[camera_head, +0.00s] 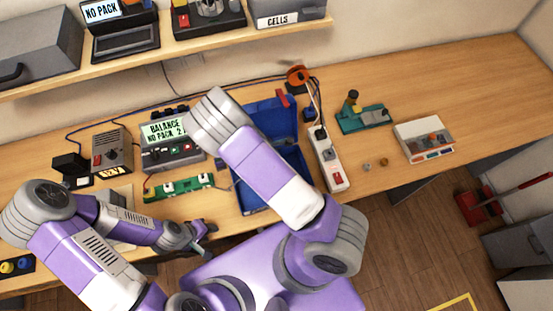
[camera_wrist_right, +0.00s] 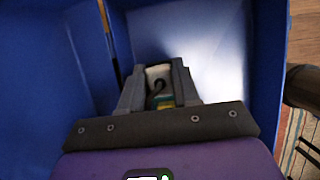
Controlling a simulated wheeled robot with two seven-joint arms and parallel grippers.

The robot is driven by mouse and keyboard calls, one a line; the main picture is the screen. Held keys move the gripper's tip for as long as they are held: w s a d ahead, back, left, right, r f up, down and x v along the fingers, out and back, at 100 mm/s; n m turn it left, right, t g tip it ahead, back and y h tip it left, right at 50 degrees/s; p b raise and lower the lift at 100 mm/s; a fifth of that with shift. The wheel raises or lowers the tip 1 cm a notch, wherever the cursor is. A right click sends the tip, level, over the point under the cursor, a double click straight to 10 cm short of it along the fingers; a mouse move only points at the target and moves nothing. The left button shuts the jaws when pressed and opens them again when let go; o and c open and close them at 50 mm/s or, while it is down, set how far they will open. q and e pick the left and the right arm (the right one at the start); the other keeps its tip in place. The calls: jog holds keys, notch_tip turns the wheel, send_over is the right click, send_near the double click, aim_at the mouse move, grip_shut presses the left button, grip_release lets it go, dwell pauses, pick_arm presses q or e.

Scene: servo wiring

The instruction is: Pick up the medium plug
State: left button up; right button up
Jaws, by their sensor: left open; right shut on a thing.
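My right gripper (camera_wrist_right: 160,72) is shut on a small pale block with a dark hooked mark and a yellow-green lower part, which looks like a plug (camera_wrist_right: 158,86); its size class cannot be told. The fingers are over the inside of the blue case (camera_wrist_right: 205,45). In the head view my right arm covers this gripper and part of the blue case (camera_head: 272,118). My left gripper (camera_head: 203,249) is open and empty near the table's front edge, below the green board (camera_head: 185,187) with its pale connectors.
A balance meter (camera_head: 170,152) and a supply box (camera_head: 112,151) stand behind the board. A white power strip (camera_head: 329,162), a green tool (camera_head: 361,118) and a white box (camera_head: 425,141) are right of the case. The far-right table is clear.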

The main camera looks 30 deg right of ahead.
pick_arm(q)
jog(key=shift+r+p, duration=0.3)
jog(key=shift+r, duration=0.1)
pick_arm(e)
jog(key=shift+r, duration=0.45)
pick_arm(q)
jog(key=shift+r+p, duration=0.95)
pick_arm(e)
notch_tip(320, 180, up, 2)
jog(key=shift+r, duration=0.25)
notch_tip(320, 180, up, 6)
jog(key=shift+f, duration=0.25)
jog(key=shift+r, duration=0.55)
pick_arm(q)
jog(key=shift+s, duration=0.1)
pick_arm(e)
jog(key=shift+s+f, duration=0.1)
